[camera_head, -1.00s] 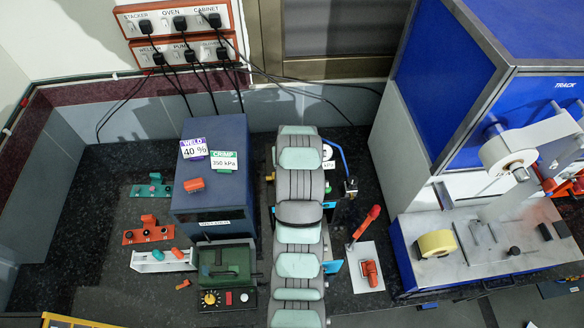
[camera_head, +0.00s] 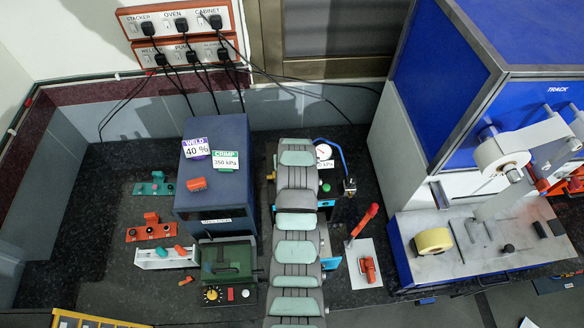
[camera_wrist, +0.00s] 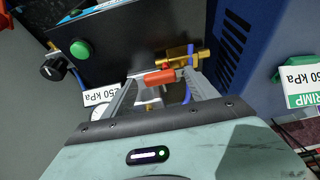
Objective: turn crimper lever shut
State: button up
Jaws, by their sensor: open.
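A red lever handle (camera_wrist: 160,77) sits on a brass valve (camera_wrist: 185,58) at the front of a black box (camera_wrist: 130,40) in the wrist view. My gripper (camera_wrist: 158,80) is open, its two grey fingers reaching toward the lever, one on each side of the red handle. I cannot tell whether either finger touches it. In the head view the black box (camera_head: 325,190) shows partly beside my arm. A bit of brass (camera_head: 270,176) shows at my arm's left edge. My arm hides the red lever and my gripper there.
A green button (camera_wrist: 80,50) and a black knob (camera_wrist: 52,68) are on the box. A blue cabinet (camera_head: 212,170) is close on the left. A red-handled lever (camera_head: 362,222) on a white plate stands to the right.

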jog(key=shift+c, duration=0.5)
jog(key=c, duration=1.3)
jog(key=shift+o, duration=0.2)
